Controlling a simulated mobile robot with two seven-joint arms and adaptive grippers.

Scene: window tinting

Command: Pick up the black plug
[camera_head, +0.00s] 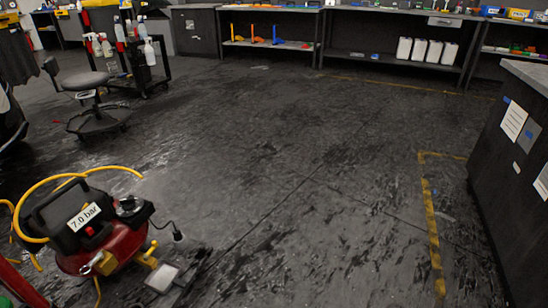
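A red and black air compressor (100,238) marked "7.0 bar" stands on the floor at the lower left, with a yellow hose looped around it. A thin dark cord runs from its right side to a small dark piece (178,237), which looks like the black plug. The plug is small and blurred, so its prongs cannot be made out. It seems to be just right of the compressor, close to the floor. Neither of my grippers can be made out in the head view.
A pale flat panel with a dark frame (162,278) lies beside the compressor. A stool (90,85) and a bottle cart (140,60) stand at the back left. A dark cabinet (510,190) stands at right. The middle floor is clear.

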